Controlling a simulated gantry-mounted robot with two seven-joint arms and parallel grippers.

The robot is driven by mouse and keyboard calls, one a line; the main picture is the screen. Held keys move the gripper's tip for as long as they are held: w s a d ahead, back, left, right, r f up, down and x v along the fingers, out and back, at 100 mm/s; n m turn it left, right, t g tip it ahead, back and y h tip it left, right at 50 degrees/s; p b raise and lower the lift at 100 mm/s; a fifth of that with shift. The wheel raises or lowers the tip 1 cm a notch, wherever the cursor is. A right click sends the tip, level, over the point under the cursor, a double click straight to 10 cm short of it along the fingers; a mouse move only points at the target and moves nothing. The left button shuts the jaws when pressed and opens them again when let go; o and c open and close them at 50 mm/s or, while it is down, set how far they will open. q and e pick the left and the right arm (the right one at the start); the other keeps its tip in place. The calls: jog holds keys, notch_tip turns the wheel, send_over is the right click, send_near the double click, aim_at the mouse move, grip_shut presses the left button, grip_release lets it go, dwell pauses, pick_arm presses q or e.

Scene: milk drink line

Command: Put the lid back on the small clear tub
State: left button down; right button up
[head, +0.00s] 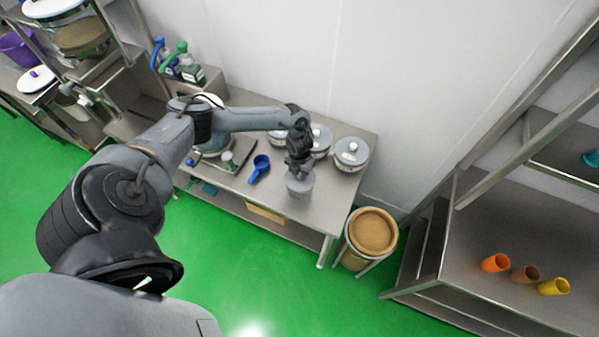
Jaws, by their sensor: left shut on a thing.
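A small clear tub (300,191) stands upright near the front edge of the steel table, right of the middle. My left gripper (299,170) points down directly above it and is shut on the lid, at or just over the tub's rim. The gripper hides most of the lid, so I cannot tell whether the lid is seated or slightly raised. My right gripper is not in view.
Larger lidded tubs stand behind, one at the right (351,158). A blue scoop (259,169) lies to the left on the steel table (270,203).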

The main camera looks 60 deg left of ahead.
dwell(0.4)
pick_arm(q)
jog(key=c, duration=0.8)
grip_release()
jog(key=shift+o, duration=0.2)
jog(key=o, duration=0.4)
jog(key=shift+o, duration=0.2)
jog(key=shift+r+p, duration=0.65)
jog(key=shift+r, duration=0.25)
jog(key=shift+r+p, duration=2.05)
jog(key=shift+r, duration=0.5)
